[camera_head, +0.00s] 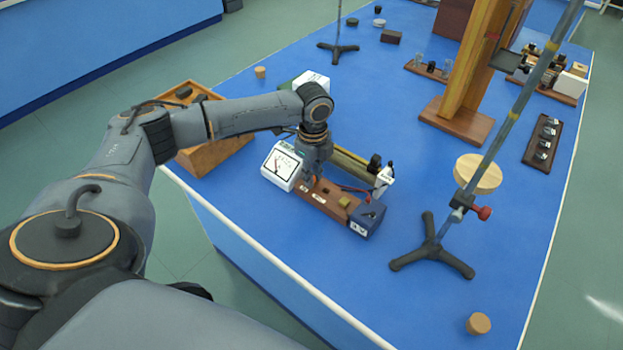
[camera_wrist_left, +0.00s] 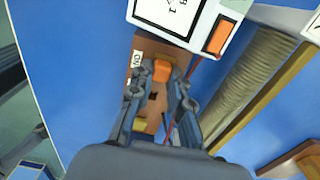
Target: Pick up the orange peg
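The orange peg (camera_wrist_left: 162,70) shows in the left wrist view as a small orange block over a brown wooden board (camera_wrist_left: 149,48). My left gripper (camera_wrist_left: 160,78) points down at it, with one finger on each side of the peg. Whether the fingers touch the peg or leave a small gap cannot be told. In the head view my left gripper (camera_head: 311,180) is low over the board (camera_head: 325,203), just right of a white meter (camera_head: 283,166). The peg is mostly hidden there by the gripper. My right gripper is not in view.
The meter (camera_wrist_left: 172,12) with an orange switch lies close to the fingers. A ribbed cylinder (camera_wrist_left: 255,75) is beside the board. A dark blue box (camera_head: 367,218) is at the board's right end. A tripod stand (camera_head: 430,252) stands further right. A wooden crate (camera_head: 215,157) is at left.

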